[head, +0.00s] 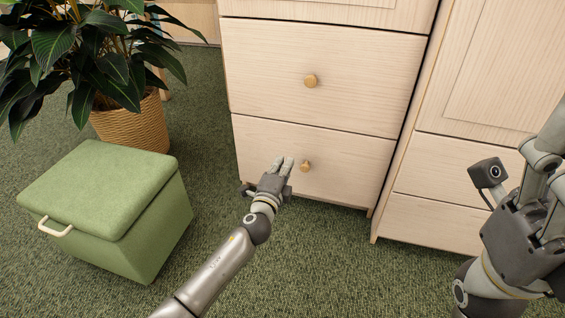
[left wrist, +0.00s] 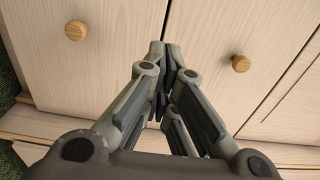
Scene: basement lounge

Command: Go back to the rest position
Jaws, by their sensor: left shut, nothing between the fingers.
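My left gripper (head: 283,164) is shut and empty in front of the lowest drawer (head: 345,165) of the light wood cabinet, just left of that drawer's round wooden knob (head: 305,166). In the left wrist view its fingers (left wrist: 165,48) are together, with one knob (left wrist: 240,64) to the right and another knob (left wrist: 75,31) at the upper left. Both drawers of this cabinet look shut. My right gripper (head: 545,160) is at the right edge of the head view, partly cut off, and its fingertips are not clear.
A green storage ottoman (head: 100,190) with a pale handle stands on the carpet at the left. A leafy plant in a woven basket (head: 135,125) is behind it. A second wood cabinet (head: 440,185) is at the right. The green carpet (head: 320,260) in front is clear.

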